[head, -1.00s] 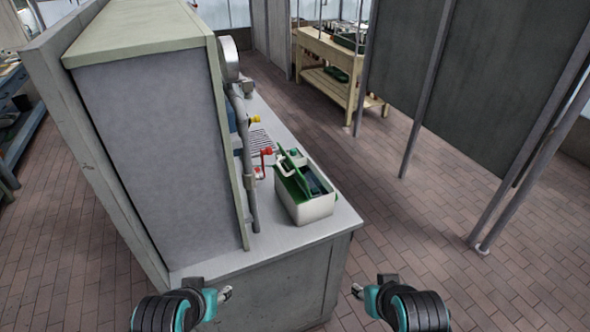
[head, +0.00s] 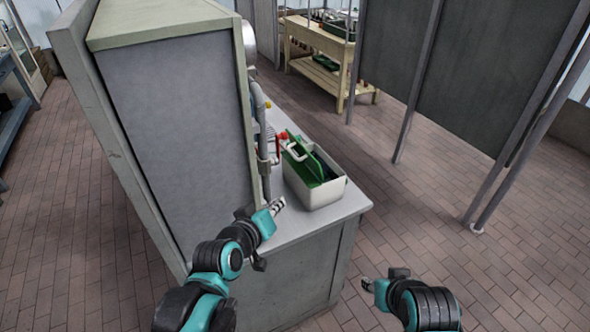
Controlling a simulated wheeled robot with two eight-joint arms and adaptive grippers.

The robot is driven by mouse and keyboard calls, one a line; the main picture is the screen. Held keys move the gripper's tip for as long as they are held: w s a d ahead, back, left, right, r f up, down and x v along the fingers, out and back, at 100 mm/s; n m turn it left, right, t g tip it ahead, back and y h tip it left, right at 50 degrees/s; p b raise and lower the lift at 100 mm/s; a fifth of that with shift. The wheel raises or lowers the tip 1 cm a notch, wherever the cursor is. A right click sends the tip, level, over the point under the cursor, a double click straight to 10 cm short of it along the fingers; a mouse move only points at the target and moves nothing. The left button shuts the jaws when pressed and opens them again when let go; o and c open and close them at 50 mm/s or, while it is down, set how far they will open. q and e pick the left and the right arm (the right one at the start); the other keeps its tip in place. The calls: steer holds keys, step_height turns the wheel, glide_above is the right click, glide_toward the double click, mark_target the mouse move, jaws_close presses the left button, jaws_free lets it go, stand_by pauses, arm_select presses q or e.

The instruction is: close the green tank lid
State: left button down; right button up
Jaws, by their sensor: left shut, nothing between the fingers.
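The tank (head: 318,192) is a white box with a green inside, standing on the grey counter near its front corner. Its green lid (head: 308,158) is raised and tilted over the opening, with a pale handle (head: 293,150) at its left side. My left gripper (head: 279,203) is shut and empty, just left of the tank's near end above the counter, apart from the tank as far as I can tell. My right gripper (head: 366,284) is low in front of the counter's right side, away from the tank; its fingers are too small to read.
A tall grey cabinet (head: 180,120) stands on the left, with a vertical pipe (head: 262,140) along its edge beside the tank. A red valve handle (head: 282,136) is behind the tank. Grey partition panels (head: 480,90) and a wooden bench (head: 325,50) stand beyond. The brick floor on the right is clear.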

arm_select(q)
steer(key=w+d+r+n+t+b, duration=0.1)
steer(key=w+d+r+n+t, duration=0.2)
steer(key=w+d+n+t, duration=0.5)
steer(key=w+a+f+n+g+y+b, duration=0.1)
steer(key=w+a+f+n+y, duration=0.1)
steer(key=f+n+y, duration=0.45)
steer(key=w+a+f+n+g+y, duration=0.1)
steer(key=a+f+n+y, duration=0.2)
steer(key=f+n, duration=0.55)
steer(key=w+r+b, duration=0.2)
steer(key=w+r, duration=0.2)
steer(key=w, duration=0.7)
steer(key=shift+w+d+n, duration=0.15)
steer(key=shift+w+n, duration=0.1)
steer(key=shift+n, duration=0.15)
steer(key=shift+r, duration=0.1)
